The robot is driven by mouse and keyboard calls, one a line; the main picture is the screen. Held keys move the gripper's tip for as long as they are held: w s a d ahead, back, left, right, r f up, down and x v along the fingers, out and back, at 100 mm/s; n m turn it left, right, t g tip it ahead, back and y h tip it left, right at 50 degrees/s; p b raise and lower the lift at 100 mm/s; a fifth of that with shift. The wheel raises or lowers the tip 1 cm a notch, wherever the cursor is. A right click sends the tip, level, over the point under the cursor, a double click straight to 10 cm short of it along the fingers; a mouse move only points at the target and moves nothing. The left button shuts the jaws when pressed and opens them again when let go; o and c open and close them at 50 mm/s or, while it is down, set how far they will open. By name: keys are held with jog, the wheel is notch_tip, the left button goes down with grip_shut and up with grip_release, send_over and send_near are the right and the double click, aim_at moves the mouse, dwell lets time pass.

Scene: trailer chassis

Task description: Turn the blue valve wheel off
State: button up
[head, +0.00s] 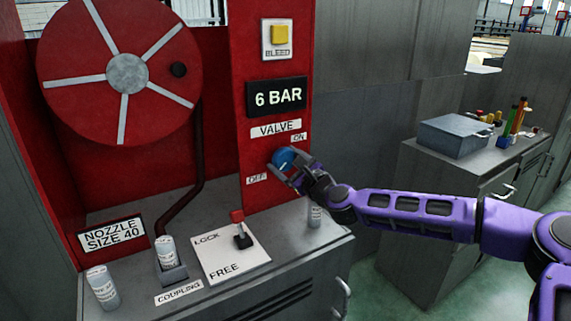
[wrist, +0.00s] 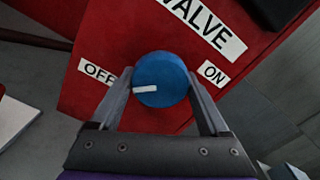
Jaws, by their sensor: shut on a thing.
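The blue valve wheel (head: 283,158) is on the red panel below the VALVE label, between the OFF label (head: 257,179) and the ON label (head: 299,138). In the wrist view the blue valve wheel (wrist: 163,78) has a white pointer mark (wrist: 146,89) on its face. The mark points left, towards the side of the OFF label (wrist: 98,72); the ON label (wrist: 214,74) is on the right. My gripper (head: 284,167) is shut on the wheel, one finger on each side of it; it also shows in the wrist view (wrist: 160,90).
The panel carries a 6 BAR display (head: 278,97) and a yellow bleed button (head: 280,35). A red hose reel (head: 85,62) is at the left. On the cabinet top below are a lock lever (head: 240,232) and several cans, one (head: 315,214) close under my gripper.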

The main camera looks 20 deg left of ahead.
jog(key=shift+m, duration=0.4)
jog(key=o, duration=1.2)
jog(key=shift+o, duration=0.2)
jog(key=v, duration=1.7)
jog(key=shift+d, duration=0.25)
jog(key=shift+s, duration=0.15)
